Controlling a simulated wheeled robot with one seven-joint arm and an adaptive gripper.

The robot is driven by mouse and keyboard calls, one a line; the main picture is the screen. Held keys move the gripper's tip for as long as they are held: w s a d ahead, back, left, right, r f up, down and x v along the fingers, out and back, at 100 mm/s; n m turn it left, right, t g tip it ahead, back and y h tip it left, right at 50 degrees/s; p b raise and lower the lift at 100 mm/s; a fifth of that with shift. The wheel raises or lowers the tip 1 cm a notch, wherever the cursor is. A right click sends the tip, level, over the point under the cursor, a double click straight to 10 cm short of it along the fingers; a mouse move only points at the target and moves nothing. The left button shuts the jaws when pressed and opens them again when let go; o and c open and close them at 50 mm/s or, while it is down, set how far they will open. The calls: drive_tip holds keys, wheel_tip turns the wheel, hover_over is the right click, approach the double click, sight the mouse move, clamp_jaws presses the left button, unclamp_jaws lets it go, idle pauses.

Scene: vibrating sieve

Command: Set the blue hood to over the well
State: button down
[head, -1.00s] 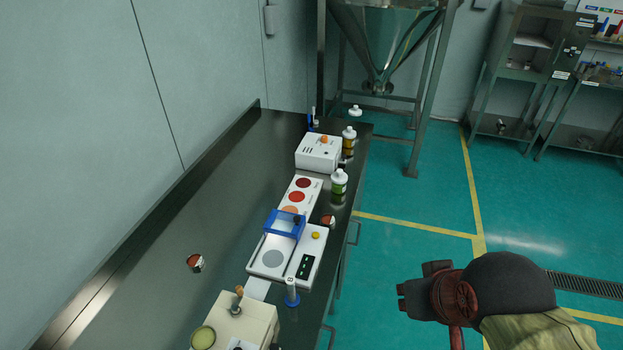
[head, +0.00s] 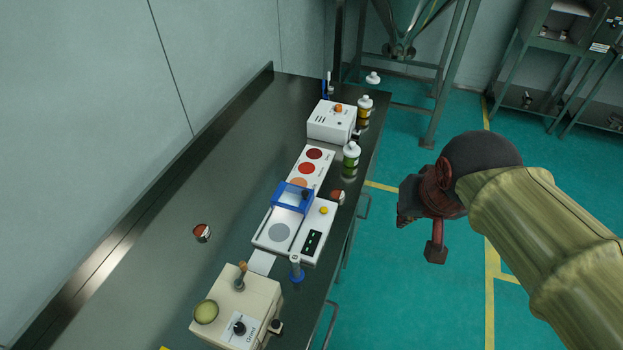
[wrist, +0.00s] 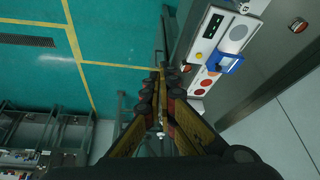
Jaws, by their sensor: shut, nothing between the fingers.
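The blue hood (head: 292,198) sits on the far end of a white device (head: 318,222) on the bench. A grey round well (head: 279,232) lies uncovered on the near part of the same device. My gripper (head: 408,208) is right of the bench, over the floor, apart from the hood. In the wrist view my gripper (wrist: 160,77) is shut and empty, with the blue hood (wrist: 224,63) to its right and the grey well (wrist: 216,24) beyond.
A beige box (head: 236,308) with a knob stands nearest on the bench. A blue-based post (head: 296,270) is beside the device. A card with red discs (head: 306,168), a white box (head: 332,120) and bottles (head: 351,158) stand farther back. The bench's left side is mostly clear.

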drive_tip(key=w+a+f+m+p, duration=0.15)
drive_tip(key=w+a, duration=0.25)
drive_tip(key=w, duration=0.4)
drive_tip(key=w+a+f+m+g+h, duration=0.1)
drive_tip(key=w+a+f, duration=0.25)
drive_tip(key=w, duration=0.45)
drive_tip(key=w+a+f+m+p, duration=0.1)
drive_tip(key=w+a, duration=0.3)
drive_tip(key=w, duration=0.4)
drive_tip(key=w+a+f+m+p, duration=0.1)
drive_tip(key=w+a+f, duration=0.4)
drive_tip(key=a+f, duration=0.1)
drive_tip(key=shift+w+a+f+g+h, duration=0.2)
drive_tip(key=shift+w+f+g+h, duration=0.1)
drive_tip(key=shift+f+h, duration=0.15)
hover_over(311, 193)
drive_tip(key=f, duration=0.5)
drive_tip(key=f+b, duration=0.1)
drive_tip(key=f, duration=0.3)
drive_tip(key=shift+w+d+f, duration=0.15)
drive_tip(key=shift+w+f, duration=0.05)
drive_tip(key=shift+f, duration=0.2)
drive_tip(key=shift+s+f, duration=0.1)
drive_tip(key=shift+f, duration=0.05)
